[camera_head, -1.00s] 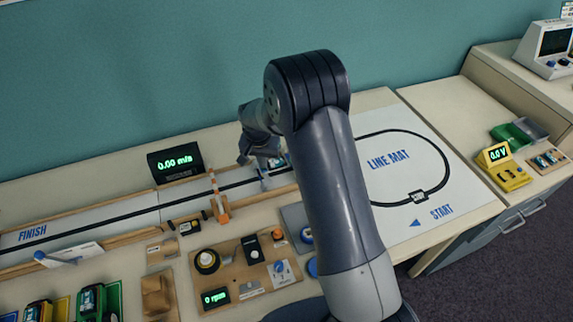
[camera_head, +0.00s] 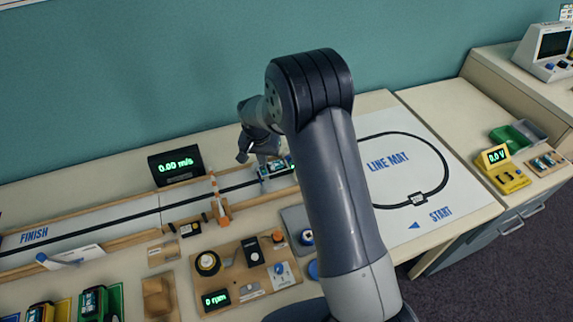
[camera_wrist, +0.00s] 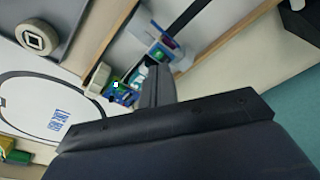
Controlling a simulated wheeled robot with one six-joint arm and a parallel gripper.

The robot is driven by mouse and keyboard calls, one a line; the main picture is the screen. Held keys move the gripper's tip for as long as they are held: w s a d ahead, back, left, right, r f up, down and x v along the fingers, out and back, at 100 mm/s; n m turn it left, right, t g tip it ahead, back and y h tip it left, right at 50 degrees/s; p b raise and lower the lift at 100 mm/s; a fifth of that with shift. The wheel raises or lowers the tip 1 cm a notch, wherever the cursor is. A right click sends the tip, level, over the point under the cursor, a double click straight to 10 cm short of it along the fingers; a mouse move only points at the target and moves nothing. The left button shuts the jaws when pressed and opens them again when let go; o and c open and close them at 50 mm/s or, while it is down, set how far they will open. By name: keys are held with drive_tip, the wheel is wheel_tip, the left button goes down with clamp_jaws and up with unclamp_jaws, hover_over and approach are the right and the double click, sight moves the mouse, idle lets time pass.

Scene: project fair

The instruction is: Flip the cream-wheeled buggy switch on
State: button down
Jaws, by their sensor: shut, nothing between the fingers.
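A small buggy (camera_head: 276,168) with blue and green parts stands on the track at the start end of the black line, just right of the striped gate. In the wrist view the buggy (camera_wrist: 126,88) shows beside my fingers, partly hidden by them. My gripper (camera_head: 262,156) is low over the track at the buggy's left side. In the wrist view my gripper (camera_wrist: 156,74) has its fingers together with nothing between them. I cannot tell whether they touch the buggy.
An orange-and-white gate post (camera_head: 217,200) stands close left of the buggy. A speed display (camera_head: 176,165) reading 0.00 m/s stands behind the track. A wooden control board (camera_head: 245,272) lies in front. The line mat (camera_head: 405,200) lies right of my arm. The teal wall is behind.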

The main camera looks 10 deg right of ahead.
wheel_tip(320, 180, up, 4)
drive_tip(key=shift+r+p, duration=0.1)
drive_tip(key=shift+p, duration=0.85)
